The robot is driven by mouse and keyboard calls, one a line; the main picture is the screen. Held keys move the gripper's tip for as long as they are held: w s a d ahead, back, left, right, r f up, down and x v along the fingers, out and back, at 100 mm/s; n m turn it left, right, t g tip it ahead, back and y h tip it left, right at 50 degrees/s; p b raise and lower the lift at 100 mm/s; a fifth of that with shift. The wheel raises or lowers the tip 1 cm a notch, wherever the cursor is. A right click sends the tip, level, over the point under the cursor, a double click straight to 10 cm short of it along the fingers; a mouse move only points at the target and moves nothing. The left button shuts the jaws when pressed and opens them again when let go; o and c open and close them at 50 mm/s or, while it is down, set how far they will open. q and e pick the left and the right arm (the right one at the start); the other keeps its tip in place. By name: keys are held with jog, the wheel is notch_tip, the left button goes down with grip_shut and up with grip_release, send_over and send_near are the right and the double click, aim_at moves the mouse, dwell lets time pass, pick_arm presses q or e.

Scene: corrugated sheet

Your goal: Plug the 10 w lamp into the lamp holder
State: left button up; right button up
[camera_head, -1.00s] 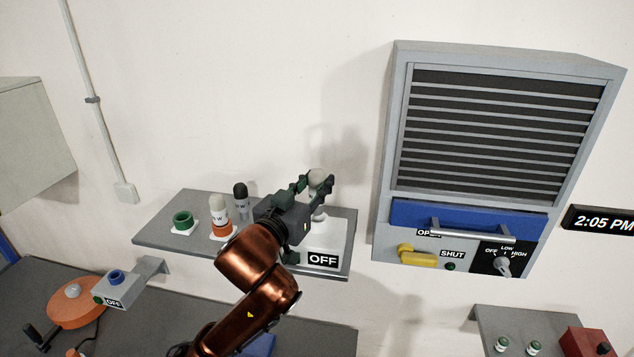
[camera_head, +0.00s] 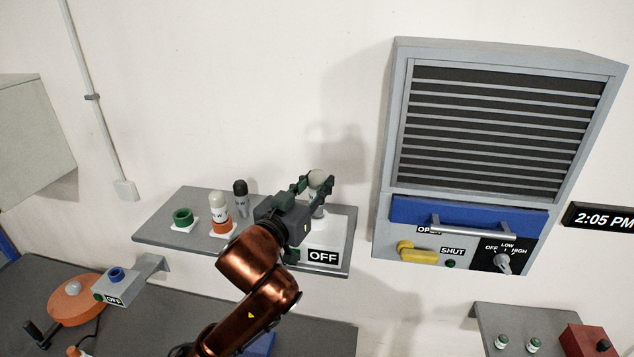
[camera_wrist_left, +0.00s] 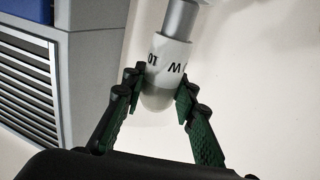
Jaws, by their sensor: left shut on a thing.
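My left gripper (camera_head: 315,186) is shut on the 10 W lamp (camera_head: 316,178), which has a pale rounded top. In the left wrist view the same lamp (camera_wrist_left: 168,52) shows a white band reading "10 W" and a grey metal shank pointing away from my fingers. The lamp is above the pale box marked OFF (camera_head: 338,240) at the shelf's right end, which looks like the lamp holder. The gripper and arm partly cover this box. I cannot tell whether the shank is in its socket. My right gripper is not in view.
The grey shelf (camera_head: 165,220) also bears a green ring (camera_head: 183,217), a white-topped lamp in an orange ring (camera_head: 219,208) and a dark-topped lamp (camera_head: 241,195). A louvred grey unit with a blue handled drawer (camera_head: 410,211) hangs to the right. A lower bench is below.

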pick_arm(q)
jog(key=shift+f+b, duration=0.75)
jog(key=shift+f, duration=0.8)
jog(key=o, duration=1.2)
jog(key=shift+o, duration=0.2)
jog(key=v, duration=1.2)
